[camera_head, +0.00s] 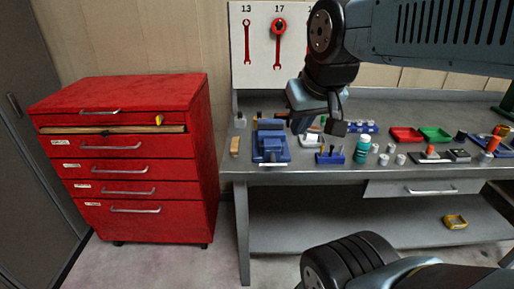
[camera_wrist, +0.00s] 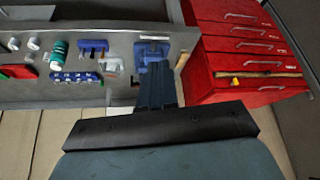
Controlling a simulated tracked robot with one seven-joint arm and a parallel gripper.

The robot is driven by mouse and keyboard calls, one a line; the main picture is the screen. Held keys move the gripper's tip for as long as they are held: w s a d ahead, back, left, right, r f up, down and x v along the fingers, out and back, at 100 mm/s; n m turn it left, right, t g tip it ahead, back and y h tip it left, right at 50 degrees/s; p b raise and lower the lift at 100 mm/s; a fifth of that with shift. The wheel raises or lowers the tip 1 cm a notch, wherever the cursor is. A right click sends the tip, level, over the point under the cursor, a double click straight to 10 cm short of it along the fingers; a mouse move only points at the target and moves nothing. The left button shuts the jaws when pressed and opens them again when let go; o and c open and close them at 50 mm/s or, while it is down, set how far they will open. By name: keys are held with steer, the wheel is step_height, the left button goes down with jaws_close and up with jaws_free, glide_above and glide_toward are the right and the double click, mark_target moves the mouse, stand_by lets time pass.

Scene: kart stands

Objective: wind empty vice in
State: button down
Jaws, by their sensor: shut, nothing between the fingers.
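The blue vice (camera_head: 270,148) stands on the workbench near its left front corner, with a pale bar across its front. I see nothing clamped in it, but its jaw gap is too small to judge. My gripper (camera_head: 302,122) hangs above the bench, just right of and behind the vice in the head view. In the wrist view my gripper (camera_wrist: 155,82) is shut and empty. Its fingers point toward the vice (camera_wrist: 153,52) and cover part of it. I cannot tell whether they touch it.
A wooden block (camera_head: 235,146) lies left of the vice. A blue tool holder (camera_head: 330,157) and a teal bottle (camera_head: 362,149) stand to the right. Red (camera_head: 406,134) and green (camera_head: 436,134) trays lie farther right. A red drawer cabinet (camera_head: 140,148) stands left of the bench.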

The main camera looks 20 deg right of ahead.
steer(key=shift+a, duration=0.15)
steer(key=shift+w, duration=0.1)
steer(key=m+g, duration=0.3)
steer(key=g, duration=0.5)
glide_above(273, 158)
steer(key=w+a, duration=0.2)
steer(key=a, duration=0.1)
steer(key=w+x, duration=0.2)
steer(key=x, duration=2)
steer(key=shift+s+y, duration=0.15)
steer(key=shift+y, duration=0.15)
steer(key=shift+a, duration=0.15)
steer(key=shift+m, duration=0.3)
